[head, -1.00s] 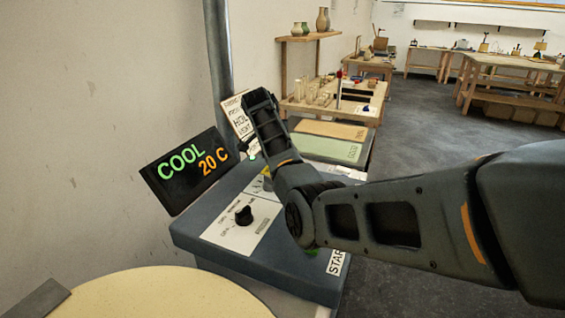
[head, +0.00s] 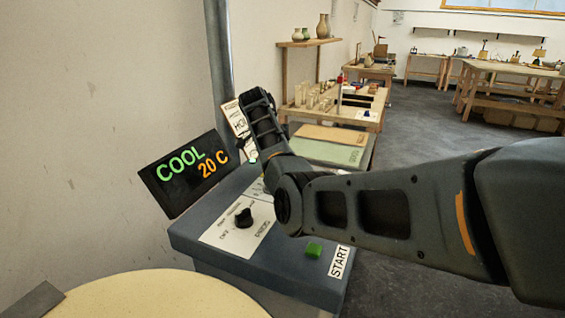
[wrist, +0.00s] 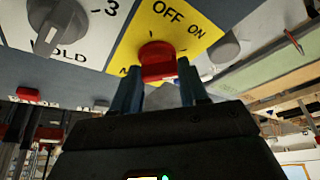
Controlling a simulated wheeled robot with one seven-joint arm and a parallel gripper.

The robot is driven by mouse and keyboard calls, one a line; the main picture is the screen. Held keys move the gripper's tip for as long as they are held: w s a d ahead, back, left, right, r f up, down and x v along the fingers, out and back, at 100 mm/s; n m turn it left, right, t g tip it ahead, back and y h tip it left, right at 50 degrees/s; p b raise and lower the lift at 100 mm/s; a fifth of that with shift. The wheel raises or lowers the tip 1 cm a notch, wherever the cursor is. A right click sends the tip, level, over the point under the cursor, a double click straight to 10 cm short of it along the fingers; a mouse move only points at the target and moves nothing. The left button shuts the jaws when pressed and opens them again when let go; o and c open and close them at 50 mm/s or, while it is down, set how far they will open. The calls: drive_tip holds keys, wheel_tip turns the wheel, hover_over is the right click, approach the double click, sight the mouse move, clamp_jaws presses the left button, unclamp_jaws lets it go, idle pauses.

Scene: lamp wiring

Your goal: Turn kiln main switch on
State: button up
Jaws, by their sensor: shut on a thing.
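The main switch is a red knob (wrist: 157,58) on a yellow plate (wrist: 133,42) marked OFF and ON in the wrist view. My gripper (wrist: 160,82) has its two blue-grey fingers on either side of the red knob and is shut on it. The marks OFF and ON lie above and right of the knob in that view. I cannot tell which mark the knob points to. In the head view my arm hides the switch and the fingers.
The kiln's control box (head: 205,235) carries a black dial (head: 243,217) and a green button (head: 314,249) beside a START label. A display (head: 185,172) reads COOL 20 C. A grey knob (wrist: 224,46) is right of the switch. Open floor (head: 415,125) lies to the right.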

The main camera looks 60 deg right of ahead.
drive_tip(key=o, duration=1.1)
drive_tip(key=shift+c, duration=0.2)
drive_tip(key=shift+r, duration=0.1)
drive_tip(key=b+v, duration=0.1)
drive_tip(key=v, duration=0.6)
drive_tip(key=shift+r, duration=0.3)
drive_tip(key=shift+a, duration=0.1)
